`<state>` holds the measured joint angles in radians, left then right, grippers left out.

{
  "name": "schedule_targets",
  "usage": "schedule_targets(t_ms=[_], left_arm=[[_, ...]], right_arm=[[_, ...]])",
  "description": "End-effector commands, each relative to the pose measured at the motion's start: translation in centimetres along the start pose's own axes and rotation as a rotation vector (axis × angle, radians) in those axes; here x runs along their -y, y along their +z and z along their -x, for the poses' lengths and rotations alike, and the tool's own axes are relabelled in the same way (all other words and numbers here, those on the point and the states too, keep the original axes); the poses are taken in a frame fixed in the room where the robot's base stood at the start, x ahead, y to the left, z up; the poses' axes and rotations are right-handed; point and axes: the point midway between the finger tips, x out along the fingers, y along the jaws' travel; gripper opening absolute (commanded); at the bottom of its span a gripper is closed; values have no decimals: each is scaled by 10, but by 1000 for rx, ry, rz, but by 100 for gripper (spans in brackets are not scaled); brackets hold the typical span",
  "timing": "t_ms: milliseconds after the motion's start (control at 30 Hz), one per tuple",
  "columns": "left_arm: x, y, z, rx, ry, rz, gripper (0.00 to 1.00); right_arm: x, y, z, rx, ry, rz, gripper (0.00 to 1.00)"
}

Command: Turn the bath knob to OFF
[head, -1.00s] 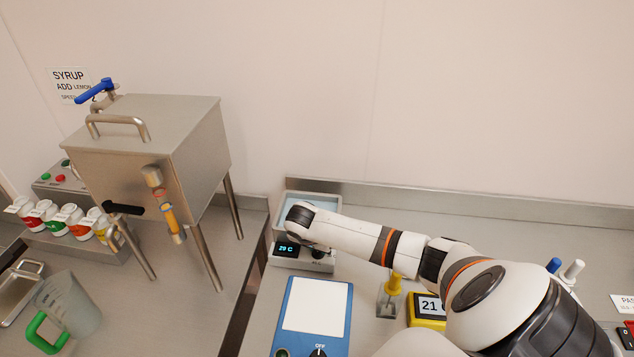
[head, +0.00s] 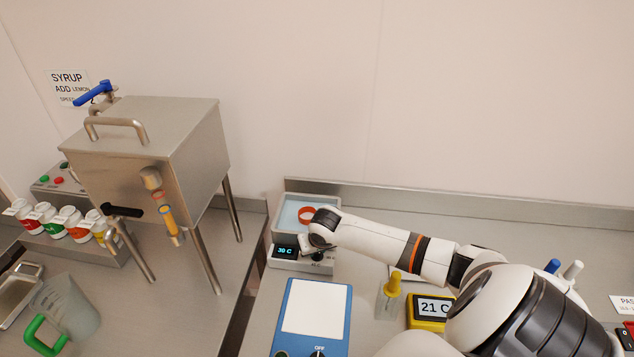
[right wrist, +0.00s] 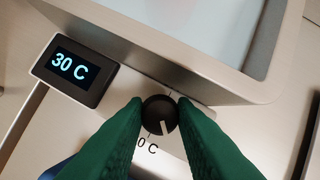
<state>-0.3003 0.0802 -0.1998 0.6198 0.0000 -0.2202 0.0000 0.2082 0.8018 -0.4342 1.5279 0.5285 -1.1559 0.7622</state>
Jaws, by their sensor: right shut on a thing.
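The bath (head: 290,228) stands at the middle of the head view, a pale water basin with a control panel in front. Its display (right wrist: 74,66) reads 30 C in the right wrist view. The bath knob (right wrist: 160,114) is round and black, with a white pointer line toward the bottom of that view. My right gripper (right wrist: 160,112) has its two green fingers on either side of the knob, shut on it. A label partly hidden by the fingers shows "0 C" below the knob. My left gripper is in neither view.
A red ring (head: 308,216) lies in the bath. A blue device with a white plate (head: 315,306) stands in front. A steel hopper (head: 150,150) is at left.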

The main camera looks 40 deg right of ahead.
Motion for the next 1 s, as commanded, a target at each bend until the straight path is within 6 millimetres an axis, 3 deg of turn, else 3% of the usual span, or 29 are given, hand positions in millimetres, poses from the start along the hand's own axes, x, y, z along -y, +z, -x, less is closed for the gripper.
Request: schedule_targets(t_ms=[500,1000], left_arm=[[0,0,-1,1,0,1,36],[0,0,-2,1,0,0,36]], right_arm=[[4,1,0,15,168,410,1],[4,2,0,20,238,580,1]])
